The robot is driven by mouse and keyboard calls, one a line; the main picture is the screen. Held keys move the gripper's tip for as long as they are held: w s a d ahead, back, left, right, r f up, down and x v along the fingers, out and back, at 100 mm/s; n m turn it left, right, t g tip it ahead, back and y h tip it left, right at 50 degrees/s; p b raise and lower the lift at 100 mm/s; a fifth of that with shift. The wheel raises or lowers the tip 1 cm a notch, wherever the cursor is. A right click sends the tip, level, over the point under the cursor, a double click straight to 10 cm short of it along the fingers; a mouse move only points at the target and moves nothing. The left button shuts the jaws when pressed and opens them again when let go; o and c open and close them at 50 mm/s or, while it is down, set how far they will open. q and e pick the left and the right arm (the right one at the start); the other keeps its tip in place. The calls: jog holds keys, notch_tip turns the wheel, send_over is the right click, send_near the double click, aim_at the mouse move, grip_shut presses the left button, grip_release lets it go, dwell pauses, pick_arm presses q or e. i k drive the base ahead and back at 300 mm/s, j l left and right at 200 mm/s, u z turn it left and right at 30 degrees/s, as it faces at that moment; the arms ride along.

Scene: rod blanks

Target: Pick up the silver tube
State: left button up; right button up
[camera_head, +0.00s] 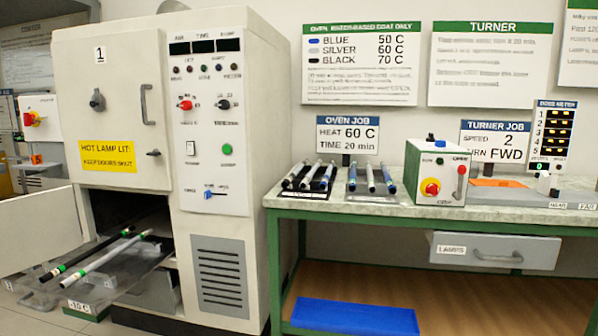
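Neither of my grippers is in view. A silver tube (104,258) with green bands near its ends lies on the pulled-out tray (130,285) of the oven's lower opening. A black rod (87,254) with green bands lies parallel beside it, on its left.
The grey oven cabinet (222,130) stands left, with its lower door (38,232) swung open to the left. The green-framed bench (450,214) holds a control box (437,172). A blue tray (355,317) lies on the shelf below. An orange pad (498,183) lies at right.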

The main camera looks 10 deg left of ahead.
aim_at(308, 178)
jog(key=j+u, duration=0.2)
jog(key=u, duration=0.3)
jog(key=j+u, duration=0.2)
jog(key=u, duration=0.3)
jog(key=j+u, duration=0.15)
jog(key=u, duration=0.35)
jog(key=z, duration=1.4)
jog(key=i+u, duration=0.15)
jog(key=u, duration=0.45)
jog(key=i+l+u, duration=0.7)
jog(key=l+u, duration=0.2)
jog(key=l, duration=0.2)
